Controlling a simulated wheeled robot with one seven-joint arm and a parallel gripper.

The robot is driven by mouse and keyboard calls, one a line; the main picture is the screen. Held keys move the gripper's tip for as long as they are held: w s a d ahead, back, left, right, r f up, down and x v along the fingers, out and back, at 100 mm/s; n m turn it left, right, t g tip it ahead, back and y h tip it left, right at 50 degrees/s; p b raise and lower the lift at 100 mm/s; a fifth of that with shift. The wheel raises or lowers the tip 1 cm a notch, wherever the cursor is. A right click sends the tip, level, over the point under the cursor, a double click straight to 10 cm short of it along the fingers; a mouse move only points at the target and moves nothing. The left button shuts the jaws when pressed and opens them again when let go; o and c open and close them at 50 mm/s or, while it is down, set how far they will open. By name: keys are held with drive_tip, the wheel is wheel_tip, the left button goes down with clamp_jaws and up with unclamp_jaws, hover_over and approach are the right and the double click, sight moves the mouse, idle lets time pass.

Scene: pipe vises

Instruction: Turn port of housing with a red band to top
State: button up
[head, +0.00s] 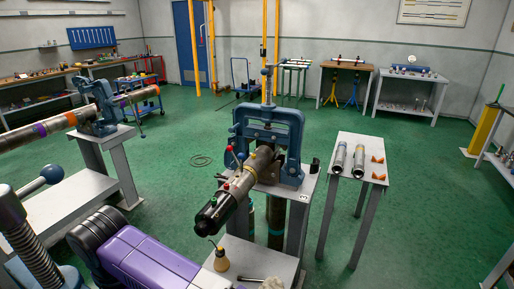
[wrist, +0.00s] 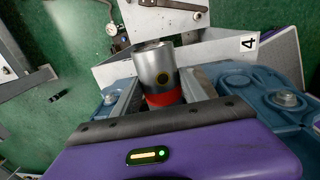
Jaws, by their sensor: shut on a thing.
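In the wrist view a short grey metal housing (wrist: 155,67) with a red band (wrist: 165,98) stands between the two fingers of my gripper (wrist: 166,90). The fingers are shut on it, one at each side. In the head view I cannot make out the gripped housing or my fingertips; my purple arm is at the lower left.
A blue pipe vise (head: 290,135) holds a dark grey pipe (head: 238,187) with coloured knobs. A side table (head: 353,200) on the right carries two metal cylinders and orange pieces. Another vise (head: 105,108) holds a banded pipe at left.

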drive_tip(key=shift+a+h+b, duration=0.15)
drive_tip(key=shift+h+b, duration=0.25)
drive_tip(key=shift+f+g+h+b, duration=0.1)
drive_tip(key=shift+g+h+b, duration=0.2)
drive_tip(key=shift+b, duration=0.1)
drive_tip(key=shift+h+b, duration=0.4)
drive_tip(key=shift+b, duration=0.9)
drive_tip(key=o, duration=1.6)
drive_tip(key=shift+o, duration=0.2)
drive_tip(key=shift+w+p, duration=0.1)
drive_tip(key=shift+p, duration=0.35)
